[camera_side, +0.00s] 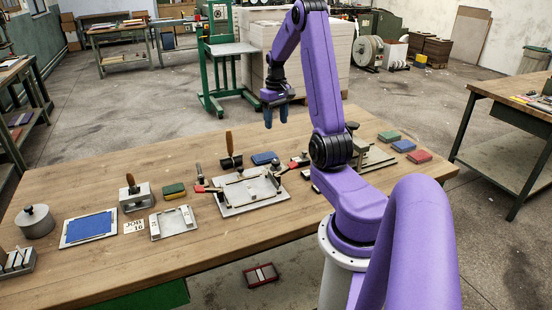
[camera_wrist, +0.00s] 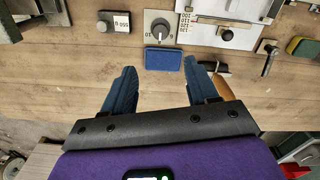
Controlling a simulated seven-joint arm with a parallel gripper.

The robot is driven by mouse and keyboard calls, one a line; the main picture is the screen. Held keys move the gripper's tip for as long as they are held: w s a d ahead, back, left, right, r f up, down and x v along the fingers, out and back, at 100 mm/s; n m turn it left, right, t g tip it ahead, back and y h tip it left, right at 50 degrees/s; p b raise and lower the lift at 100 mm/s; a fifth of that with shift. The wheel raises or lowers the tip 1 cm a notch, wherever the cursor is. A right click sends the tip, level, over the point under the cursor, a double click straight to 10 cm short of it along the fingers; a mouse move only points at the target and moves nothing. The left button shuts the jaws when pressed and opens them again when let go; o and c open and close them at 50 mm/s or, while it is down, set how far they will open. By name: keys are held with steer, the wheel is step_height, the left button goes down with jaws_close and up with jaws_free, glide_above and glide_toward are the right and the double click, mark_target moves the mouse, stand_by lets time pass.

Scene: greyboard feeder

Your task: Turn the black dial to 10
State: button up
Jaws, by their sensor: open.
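The dial (camera_wrist: 160,27) is a dark round knob on a grey plate, at the top middle of the wrist view. Marks that look like 10 and 6 are on the plate's lower edge. Where its pointer stands is too small to tell. I cannot pick the dial out with certainty in the side view. My gripper (camera_wrist: 163,86) is open and empty, with blue fingers apart, short of the dial in the wrist view. In the side view my gripper (camera_side: 275,122) hangs above the far edge of the table, clear of everything.
A blue block (camera_wrist: 163,60) lies between my fingertips and the dial in the wrist view. A brown-handled tool (camera_side: 231,150) and a clamped plate fixture (camera_side: 238,208) are nearby on the wooden table (camera_side: 205,258). A small labelled block (camera_wrist: 115,22) sits left of the dial.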

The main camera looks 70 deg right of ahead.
mark_target(276, 161)
step_height(276, 161, down, 16)
steer(key=shift+r, duration=0.15)
stand_by(0.3)
steer(key=c, duration=1.1)
